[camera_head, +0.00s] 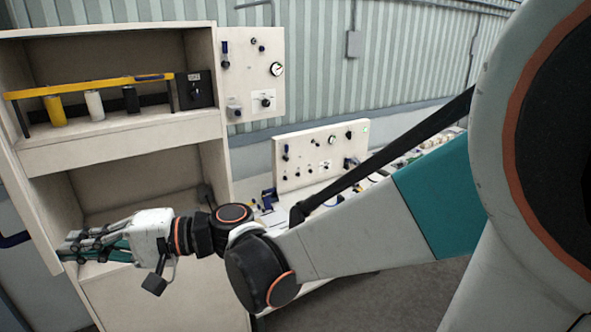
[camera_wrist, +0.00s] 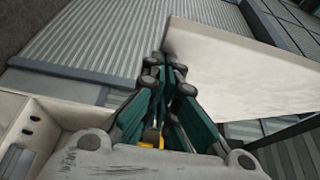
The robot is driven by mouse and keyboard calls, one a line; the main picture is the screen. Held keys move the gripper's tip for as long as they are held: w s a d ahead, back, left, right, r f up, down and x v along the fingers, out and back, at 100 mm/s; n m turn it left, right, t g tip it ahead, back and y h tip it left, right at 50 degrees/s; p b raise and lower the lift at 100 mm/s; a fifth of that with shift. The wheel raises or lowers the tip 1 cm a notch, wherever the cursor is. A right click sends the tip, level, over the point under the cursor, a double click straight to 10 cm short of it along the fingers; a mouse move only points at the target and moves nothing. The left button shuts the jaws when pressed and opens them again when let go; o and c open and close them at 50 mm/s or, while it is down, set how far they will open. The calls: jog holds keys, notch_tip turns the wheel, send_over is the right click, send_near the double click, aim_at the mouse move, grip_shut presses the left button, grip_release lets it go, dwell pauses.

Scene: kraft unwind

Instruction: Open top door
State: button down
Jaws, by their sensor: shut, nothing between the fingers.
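The cream cabinet (camera_head: 120,146) stands at the left of the head view, with its upper and middle compartments exposed. A cream door panel (camera_head: 27,205) stands swung out at its left side, seen nearly edge-on. A dark blue handle (camera_head: 14,240) shows beyond it. My gripper (camera_head: 68,250) is shut and empty, pointing left in front of the middle compartment, by the panel's lower end. Whether it touches the panel is unclear. In the wrist view, the closed fingers (camera_wrist: 168,72) point toward a broad cream panel (camera_wrist: 245,75), probably the door.
The upper shelf holds a yellow bar (camera_head: 95,86), several small cylinders and a black box (camera_head: 195,89). A gauge panel (camera_head: 252,75) adjoins the cabinet. A bench with another instrument panel (camera_head: 320,155) stands to the right. Grey floor is free at the lower right.

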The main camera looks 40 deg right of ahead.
jog(key=s+a+b, duration=0.1)
jog(key=a, duration=1.5)
jog(key=shift+s+a, duration=0.2)
